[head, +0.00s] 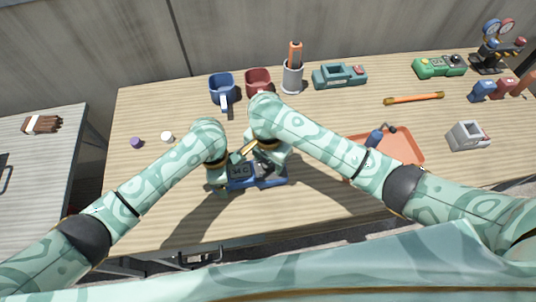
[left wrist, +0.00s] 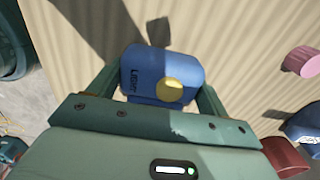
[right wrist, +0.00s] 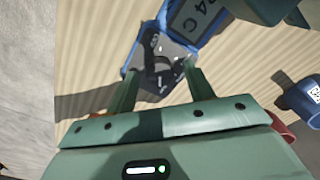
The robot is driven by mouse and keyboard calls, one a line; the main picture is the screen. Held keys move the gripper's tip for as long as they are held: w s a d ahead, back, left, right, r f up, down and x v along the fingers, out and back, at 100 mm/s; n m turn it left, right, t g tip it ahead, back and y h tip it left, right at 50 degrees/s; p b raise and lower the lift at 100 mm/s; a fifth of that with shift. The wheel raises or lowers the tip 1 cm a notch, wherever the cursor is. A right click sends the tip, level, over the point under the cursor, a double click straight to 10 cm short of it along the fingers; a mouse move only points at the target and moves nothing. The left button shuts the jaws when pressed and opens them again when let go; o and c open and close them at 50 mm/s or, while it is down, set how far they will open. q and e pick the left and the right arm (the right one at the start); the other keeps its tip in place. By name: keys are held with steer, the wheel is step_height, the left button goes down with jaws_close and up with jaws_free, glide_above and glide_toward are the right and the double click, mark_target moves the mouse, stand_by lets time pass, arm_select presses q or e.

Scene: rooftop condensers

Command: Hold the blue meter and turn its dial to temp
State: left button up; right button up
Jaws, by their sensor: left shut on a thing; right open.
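The blue meter (head: 240,184) lies on the wooden table in front of me, its display facing up. The display (right wrist: 196,18) shows what looks like 34 C in the right wrist view. My left gripper (head: 226,174) is shut on the meter's left end; in the left wrist view that blue end (left wrist: 150,65), with a round yellow part, sits between the fingers. My right gripper (head: 267,163) is open over the right part of the meter. Its fingertips (right wrist: 158,72) stand either side of the dark dial (right wrist: 160,66). The dial's setting is too small to read.
To the right are an orange tray (head: 403,147) and a grey device (head: 463,137). The table's front edge is close.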

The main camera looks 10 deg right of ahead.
step_height(320, 180, up, 12)
stand_by(0.4)
arm_select(q)
steer(key=o, duration=1.3)
steer(key=shift+r, duration=0.1)
step_height(320, 180, up, 9)
steer(key=p, duration=1)
arm_select(e)
step_height(320, 180, up, 12)
glide_above(268, 163)
steer(key=shift+f+t, duration=0.15)
steer(key=shift+t, duration=0.15)
